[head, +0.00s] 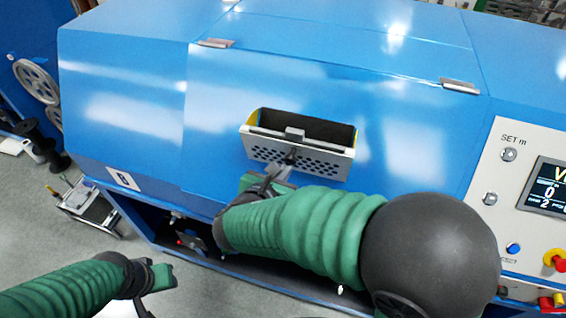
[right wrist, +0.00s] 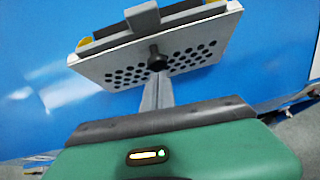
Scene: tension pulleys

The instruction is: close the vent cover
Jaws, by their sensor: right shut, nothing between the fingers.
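The vent cover (head: 318,161) is a grey perforated panel on the sloping front of the blue machine. It stands tilted outward, with a dark gap open behind its top edge and yellow sides at the ends. It also fills the top of the right wrist view (right wrist: 105,72). A dark knob (right wrist: 157,60) sticks out of its front. My right gripper (head: 280,168) is shut and empty, its fingertips at or just below the knob; I cannot tell whether they touch. My left gripper (head: 160,276) is low at the left, away from the cover; its fingers are unclear.
The blue machine (head: 120,95) fills most of the head view. A control panel (head: 508,190) with a screen, buttons and a red-and-yellow switch is at the right. A small wheeled rack (head: 90,212) stands on the floor at the left.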

